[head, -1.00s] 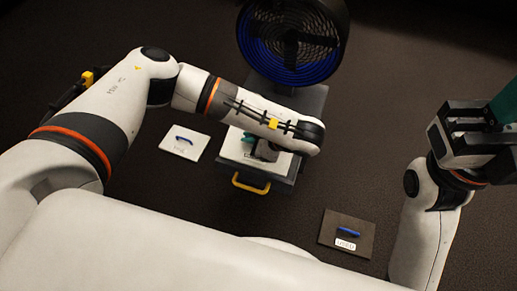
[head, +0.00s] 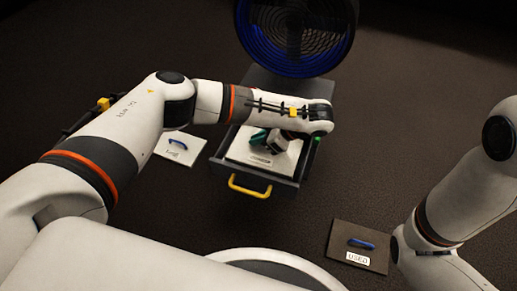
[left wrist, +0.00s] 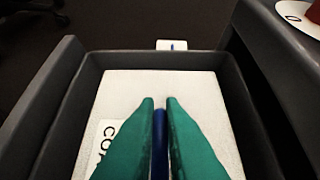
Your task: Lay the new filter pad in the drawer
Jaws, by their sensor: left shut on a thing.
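My left gripper (head: 272,143) is shut on the blue handle of a white pad (head: 288,159). In the left wrist view its green fingers (left wrist: 160,105) straddle the blue handle (left wrist: 160,130). The white pad (left wrist: 200,85) lies flat between the walls of the open drawer (left wrist: 68,105), with a partly hidden label starting "CO". I cannot tell whether it rests on the drawer's bottom. The drawer has a yellow handle (head: 249,187) in front. My right gripper is out of view.
A second white pad (head: 185,151) with a blue handle lies on the dark floor left of the drawer. A brown pad (head: 345,229) labelled "USED" lies at the lower right. A round blue-lit fan (head: 295,35) stands behind the drawer.

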